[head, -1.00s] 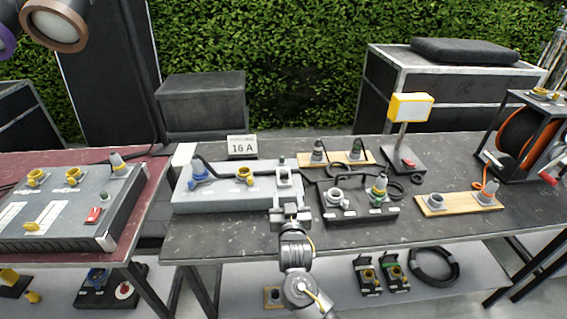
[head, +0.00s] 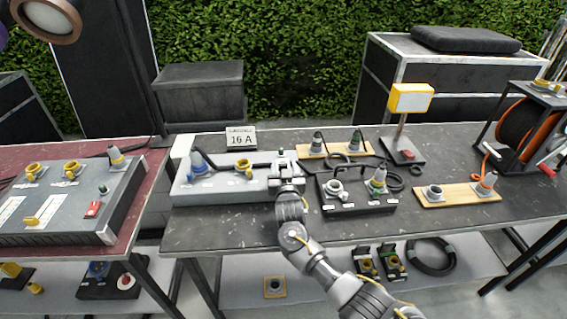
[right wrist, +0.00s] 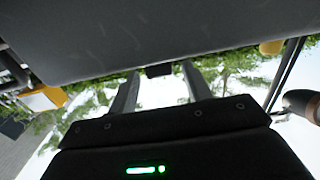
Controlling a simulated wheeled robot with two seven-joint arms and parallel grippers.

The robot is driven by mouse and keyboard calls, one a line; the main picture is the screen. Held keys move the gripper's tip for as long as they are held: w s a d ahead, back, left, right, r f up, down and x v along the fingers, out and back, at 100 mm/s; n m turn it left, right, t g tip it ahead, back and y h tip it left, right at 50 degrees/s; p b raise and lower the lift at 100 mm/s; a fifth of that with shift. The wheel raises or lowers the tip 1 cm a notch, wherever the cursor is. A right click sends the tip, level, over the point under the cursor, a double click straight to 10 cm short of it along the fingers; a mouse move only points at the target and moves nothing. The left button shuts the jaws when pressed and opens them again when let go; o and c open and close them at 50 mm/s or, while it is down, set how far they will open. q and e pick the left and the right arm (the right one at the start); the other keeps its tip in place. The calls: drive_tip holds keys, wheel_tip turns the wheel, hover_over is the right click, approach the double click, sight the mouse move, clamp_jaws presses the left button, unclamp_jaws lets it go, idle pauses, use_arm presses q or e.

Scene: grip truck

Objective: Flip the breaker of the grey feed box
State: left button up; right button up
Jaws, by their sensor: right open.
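The grey feed box (head: 222,190) is the long light grey box on the dark table, with a blue plug and a yellow socket on its top. My right gripper (head: 286,160) is open at the box's right end, where the breaker is; in the head view the gripper hides most of it. In the right wrist view, the two fingers (right wrist: 160,88) stand apart, with a small dark block (right wrist: 158,70) between or just beyond their tips, perhaps the breaker lever. Contact cannot be told. My left gripper is out of view.
A black box (head: 355,200) with sockets stands close on the right. Wooden boards (head: 455,196) with connectors lie further right. A sign reading 16 A (head: 241,139) stands behind the feed box. A larger grey panel (head: 62,215) lies on the red table at left.

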drive_tip(key=shift+w, duration=0.9)
